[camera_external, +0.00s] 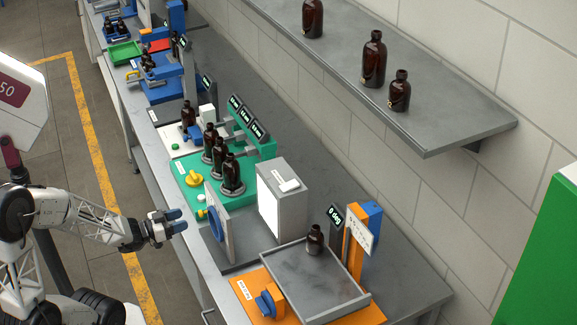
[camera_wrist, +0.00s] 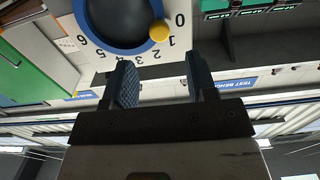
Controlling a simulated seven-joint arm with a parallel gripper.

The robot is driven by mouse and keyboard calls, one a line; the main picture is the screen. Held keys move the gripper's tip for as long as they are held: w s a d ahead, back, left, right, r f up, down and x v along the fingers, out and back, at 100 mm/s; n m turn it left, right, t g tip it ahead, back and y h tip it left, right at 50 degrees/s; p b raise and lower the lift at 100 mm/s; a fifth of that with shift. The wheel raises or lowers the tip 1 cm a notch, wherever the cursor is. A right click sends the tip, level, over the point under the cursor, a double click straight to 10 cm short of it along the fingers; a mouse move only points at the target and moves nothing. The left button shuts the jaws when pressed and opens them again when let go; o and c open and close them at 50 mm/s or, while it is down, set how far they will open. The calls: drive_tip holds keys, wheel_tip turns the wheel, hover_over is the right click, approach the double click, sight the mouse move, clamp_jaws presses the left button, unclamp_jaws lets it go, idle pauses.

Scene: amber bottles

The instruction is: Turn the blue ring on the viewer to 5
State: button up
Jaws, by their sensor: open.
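The viewer has an upright white dial plate (camera_external: 228,240) with a blue ring (camera_external: 213,224) on the face towards my arm. In the wrist view the blue ring (camera_wrist: 120,46) is partly cut off at the top edge. Its yellow knob (camera_wrist: 159,31) sits near the printed 1; the knob also shows in the external view (camera_external: 201,214). Printed numbers run 0, 1, 2, 3 and on around the dial plate (camera_wrist: 178,70). My gripper (camera_external: 179,221) is open and empty, a short way in front of the ring, apart from it. Its fingers (camera_wrist: 160,62) point towards the knob side.
A light box (camera_external: 282,200) stands behind the dial plate. A green stand (camera_external: 190,168) with several amber bottles is on the far side, and an orange tilt station with a grey tray (camera_external: 310,280) on the near side. The space before the ring is clear.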

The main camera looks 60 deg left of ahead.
sight(200, 211)
drive_tip(key=shift+w, duration=0.15)
drive_tip(key=shift+w, duration=3.75)
drive_tip(key=c, duration=0.9)
